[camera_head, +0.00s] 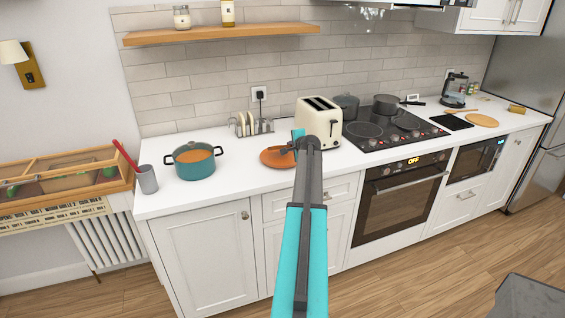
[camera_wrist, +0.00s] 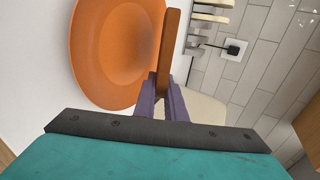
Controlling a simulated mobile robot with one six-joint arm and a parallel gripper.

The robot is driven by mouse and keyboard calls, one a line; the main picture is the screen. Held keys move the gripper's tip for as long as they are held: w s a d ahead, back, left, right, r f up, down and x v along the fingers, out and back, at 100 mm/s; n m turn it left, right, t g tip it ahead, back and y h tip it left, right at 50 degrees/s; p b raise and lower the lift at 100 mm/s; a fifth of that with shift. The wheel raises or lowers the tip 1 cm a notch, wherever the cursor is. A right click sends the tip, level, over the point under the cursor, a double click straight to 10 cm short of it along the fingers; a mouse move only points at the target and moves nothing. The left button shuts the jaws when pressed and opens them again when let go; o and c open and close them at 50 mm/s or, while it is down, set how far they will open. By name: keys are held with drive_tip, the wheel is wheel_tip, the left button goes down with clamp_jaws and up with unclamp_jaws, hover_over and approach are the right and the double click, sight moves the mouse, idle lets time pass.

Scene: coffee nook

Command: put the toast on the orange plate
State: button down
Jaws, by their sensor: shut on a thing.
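My gripper (camera_wrist: 162,95) is shut on a slice of toast (camera_wrist: 172,45), seen edge-on as a narrow brown strip between the purple fingers in the wrist view. The orange plate (camera_wrist: 105,50) lies on the white counter beside the toast in that view, and its visible surface is bare. In the head view the orange plate (camera_head: 270,158) sits in front of the toast rack, and my gripper (camera_head: 286,149) is over its right side. My arm hides part of the plate there. I cannot tell the height of the toast above the plate.
A metal rack (camera_head: 252,128) with several pale slices stands behind the plate. The cream toaster (camera_head: 318,117) is close to the right of my gripper. A teal pot (camera_head: 194,163) stands to the left, with counter free between it and the plate.

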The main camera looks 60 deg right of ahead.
drive_tip(key=shift+f+b, duration=0.35)
drive_tip(key=shift+f, duration=0.6)
drive_tip(key=c, duration=2)
unclamp_jaws()
drive_tip(key=shift+s+r, duration=0.1)
drive_tip(key=shift+p+v, duration=0.6)
drive_tip(key=shift+v, duration=3.35)
